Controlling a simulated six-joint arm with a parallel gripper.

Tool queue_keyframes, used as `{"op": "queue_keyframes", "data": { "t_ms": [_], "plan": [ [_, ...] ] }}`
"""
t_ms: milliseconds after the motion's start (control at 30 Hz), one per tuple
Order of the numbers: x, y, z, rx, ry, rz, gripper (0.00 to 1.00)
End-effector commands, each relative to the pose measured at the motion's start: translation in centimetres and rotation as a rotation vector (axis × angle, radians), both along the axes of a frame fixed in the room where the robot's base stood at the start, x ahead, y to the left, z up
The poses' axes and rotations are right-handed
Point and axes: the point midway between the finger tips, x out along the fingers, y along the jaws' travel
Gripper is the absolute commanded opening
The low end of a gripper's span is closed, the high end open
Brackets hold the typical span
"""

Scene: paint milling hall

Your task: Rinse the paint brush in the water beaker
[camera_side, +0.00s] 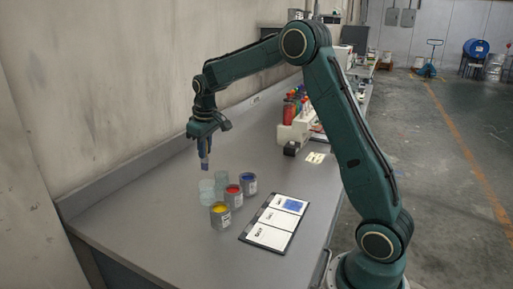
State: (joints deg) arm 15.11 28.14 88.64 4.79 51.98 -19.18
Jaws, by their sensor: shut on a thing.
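My gripper (205,138) is shut on the paint brush (204,161), which hangs bristles down with a bluish tip. The brush is in the air above and slightly behind the clear beakers, apart from them as far as this view shows. One clear beaker (207,191) stands at the left of the paint pots, and a second clear vessel (221,178) stands just behind it. Which of them holds water is too small to tell.
Open pots of yellow (220,217), red (233,197) and blue paint (249,184) stand close to the beakers. A dark board (241,238) with white cards, one painted blue, lies to the right. Bottles (290,108) stand farther back. The bench's front left is clear; a wall runs along the left.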

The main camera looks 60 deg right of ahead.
Motion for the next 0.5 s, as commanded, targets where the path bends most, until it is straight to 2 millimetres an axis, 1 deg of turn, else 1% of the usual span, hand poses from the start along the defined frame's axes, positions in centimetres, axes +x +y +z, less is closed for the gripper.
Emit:
{"op": "queue_keyframes", "data": {
  "t_ms": [500],
  "plan": [
    [0.0,0.0,-2.2,0.001,0.002,0.0,0.0]
  ]
}}
